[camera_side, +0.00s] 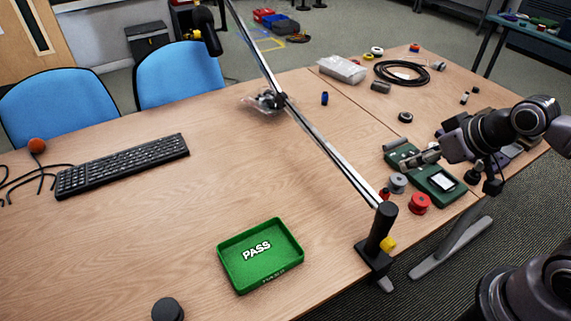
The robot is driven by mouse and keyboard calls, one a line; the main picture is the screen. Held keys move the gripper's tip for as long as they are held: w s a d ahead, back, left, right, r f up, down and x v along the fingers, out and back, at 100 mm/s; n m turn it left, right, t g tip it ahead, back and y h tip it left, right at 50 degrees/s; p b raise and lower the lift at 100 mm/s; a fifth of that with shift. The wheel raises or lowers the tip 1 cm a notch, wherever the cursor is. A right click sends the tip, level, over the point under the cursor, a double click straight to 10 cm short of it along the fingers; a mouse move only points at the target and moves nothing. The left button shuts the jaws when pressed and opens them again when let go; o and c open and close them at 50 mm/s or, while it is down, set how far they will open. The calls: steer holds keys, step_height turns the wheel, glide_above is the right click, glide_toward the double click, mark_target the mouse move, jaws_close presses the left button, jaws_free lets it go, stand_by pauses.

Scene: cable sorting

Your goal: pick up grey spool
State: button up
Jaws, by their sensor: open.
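A small grey spool (397,183) stands on the table at the right. It sits just left of a green device with a white display (436,182) and up and left of a red spool (420,203). My gripper (418,160) is open and hangs over the green device, a little above and to the right of the grey spool. The gripper looks apart from the spool, and nothing shows between its fingers. The exact gap in height cannot be told from this view.
A metal rail (335,155) on a black clamp post (379,235) crosses just left of the spools. A green PASS tray (260,279), a keyboard (122,165) and a coiled black cable (402,73) lie farther off.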

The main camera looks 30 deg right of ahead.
stand_by(0.3)
steer(key=o, duration=0.6)
steer(key=m+g, duration=0.7)
steer(key=m, duration=0.2)
glide_above(399, 179)
step_height(399, 179, down, 14)
steer(key=shift+s+f, duration=0.15)
steer(key=shift+f, duration=5.15)
